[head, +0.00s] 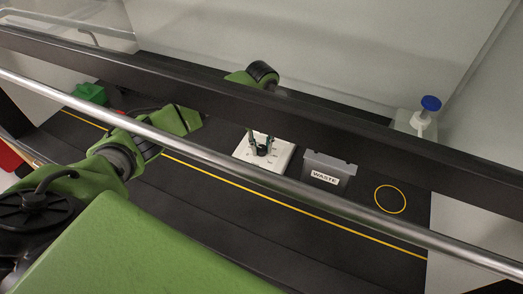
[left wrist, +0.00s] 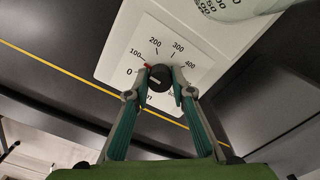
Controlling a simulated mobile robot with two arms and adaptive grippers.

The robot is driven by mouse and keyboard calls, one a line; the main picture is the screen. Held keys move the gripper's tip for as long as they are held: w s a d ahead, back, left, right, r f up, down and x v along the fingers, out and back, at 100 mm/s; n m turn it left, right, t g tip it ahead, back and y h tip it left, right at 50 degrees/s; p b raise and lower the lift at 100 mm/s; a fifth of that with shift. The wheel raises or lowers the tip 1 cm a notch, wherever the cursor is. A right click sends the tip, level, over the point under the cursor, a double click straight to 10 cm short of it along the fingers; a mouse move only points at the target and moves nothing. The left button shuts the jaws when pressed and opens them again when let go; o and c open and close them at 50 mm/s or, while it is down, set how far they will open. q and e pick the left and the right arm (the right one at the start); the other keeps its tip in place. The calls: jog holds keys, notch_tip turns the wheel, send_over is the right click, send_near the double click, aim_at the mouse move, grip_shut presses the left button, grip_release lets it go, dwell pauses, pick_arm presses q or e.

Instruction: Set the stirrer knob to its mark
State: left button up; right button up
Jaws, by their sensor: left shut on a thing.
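The stirrer is a white unit (head: 283,158) on the dark bench in the middle of the head view. Its dial face (left wrist: 188,58) fills the upper middle of the left wrist view, with numbers from 0 to 400. A small red mark (left wrist: 148,65) sits by the 100 line. The black knob (left wrist: 160,73) has a pale pointer line, whose exact setting I cannot read. My left gripper (left wrist: 160,86) is shut on the knob, one finger on each side. In the head view this gripper (head: 262,147) reaches down onto the stirrer, and its arm is partly hidden by a dark beam.
A grey waste bin (head: 329,172) stands just right of the stirrer. Farther right are a yellow ring (head: 390,199) on the bench and a blue-topped pump bottle (head: 425,115). A green box (head: 90,94) is at the back left. A metal rail (head: 230,154) crosses the head view.

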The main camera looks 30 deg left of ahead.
pick_arm(q)
jog(key=m+b, duration=0.3)
jog(key=shift+w+f+m, duration=0.1)
jog(key=shift+f+m, duration=0.05)
jog(key=shift+m, duration=0.25)
jog(key=m+b, duration=0.3)
jog(key=shift+m, duration=0.3)
jog(key=m+b, duration=0.4)
jog(key=m, duration=0.2)
jog(key=shift+b, duration=0.3)
jog(key=m+b, duration=0.1)
jog(key=m, duration=0.2)
jog(key=m+b, duration=0.2)
jog(key=m, duration=0.1)
jog(key=shift+r+m, duration=0.2)
jog(key=shift+m, duration=0.1)
jog(key=m+b, duration=0.2)
jog(key=m, duration=0.1)
jog(key=shift+m, duration=0.4)
jog(key=shift+r+m, duration=0.1)
jog(key=shift+m, duration=0.5)
jog(key=o, duration=0.9)
jog(key=shift+o, duration=1)
